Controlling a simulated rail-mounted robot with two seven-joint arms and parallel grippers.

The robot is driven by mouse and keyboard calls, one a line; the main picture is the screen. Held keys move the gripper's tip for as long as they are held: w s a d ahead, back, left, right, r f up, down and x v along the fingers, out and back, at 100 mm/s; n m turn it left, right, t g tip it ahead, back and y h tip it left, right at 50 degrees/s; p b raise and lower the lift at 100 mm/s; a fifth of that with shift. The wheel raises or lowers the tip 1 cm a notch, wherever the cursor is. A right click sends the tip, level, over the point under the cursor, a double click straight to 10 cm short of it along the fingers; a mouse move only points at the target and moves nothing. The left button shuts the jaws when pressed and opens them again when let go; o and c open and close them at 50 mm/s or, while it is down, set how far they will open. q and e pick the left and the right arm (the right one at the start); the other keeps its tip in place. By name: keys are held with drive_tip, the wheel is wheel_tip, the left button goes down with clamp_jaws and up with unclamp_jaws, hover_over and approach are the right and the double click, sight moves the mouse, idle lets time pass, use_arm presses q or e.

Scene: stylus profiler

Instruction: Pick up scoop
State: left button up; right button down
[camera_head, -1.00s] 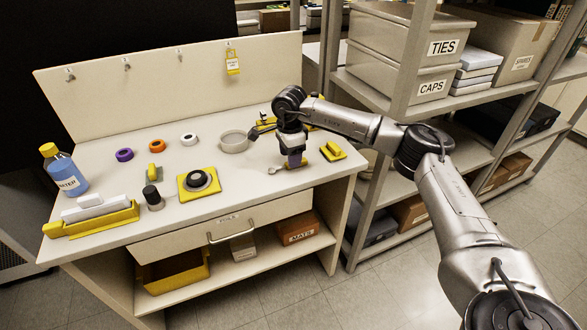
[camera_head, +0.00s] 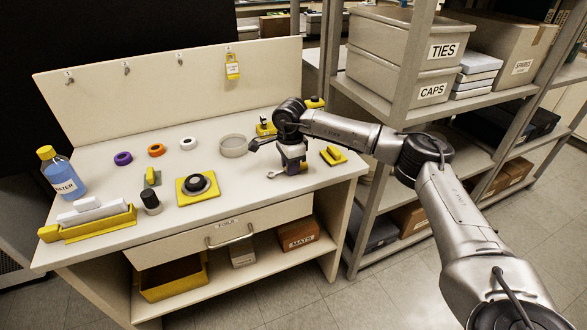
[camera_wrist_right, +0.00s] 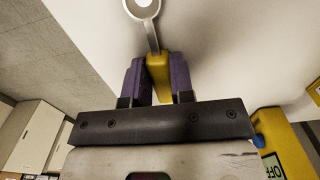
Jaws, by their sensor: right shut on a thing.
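The scoop has a small pale round bowl (camera_head: 271,174) and a yellow handle (camera_wrist_right: 158,75). It is at the front right of the white workbench in the head view, and its bowl (camera_wrist_right: 143,8) shows at the top of the right wrist view. My right gripper (camera_head: 292,168) points down over the scoop. In the right wrist view its two purple fingers (camera_wrist_right: 158,80) stand on either side of the yellow handle, shut on it. The bowl appears to be at the bench surface. In the head view the gripper hides most of the handle. My left gripper is not in view.
A grey round dish (camera_head: 233,146) stands left of the gripper. A yellow-based block (camera_head: 333,156) lies close on its right, and yellow items (camera_head: 266,127) stand behind. A shelf rack (camera_head: 405,100) rises right of the bench. The bench front between the scoop and the black-and-yellow device (camera_head: 198,186) is clear.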

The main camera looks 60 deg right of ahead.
drive_tip(key=shift+r, duration=0.1)
drive_tip(key=shift+r+p, duration=0.5)
drive_tip(key=shift+r, duration=0.1)
drive_tip(key=r, duration=0.1)
drive_tip(key=r+p, duration=0.2)
drive_tip(key=shift+s+d+r, duration=0.1)
drive_tip(key=shift+s+r, duration=0.15)
drive_tip(key=shift+s, duration=0.05)
drive_tip(key=s+d+r+p, duration=0.1)
drive_tip(key=s+r+p, duration=0.2)
drive_tip(key=s+r, duration=0.3)
drive_tip(key=s, duration=0.5)
drive_tip(key=shift+d+p, duration=0.35)
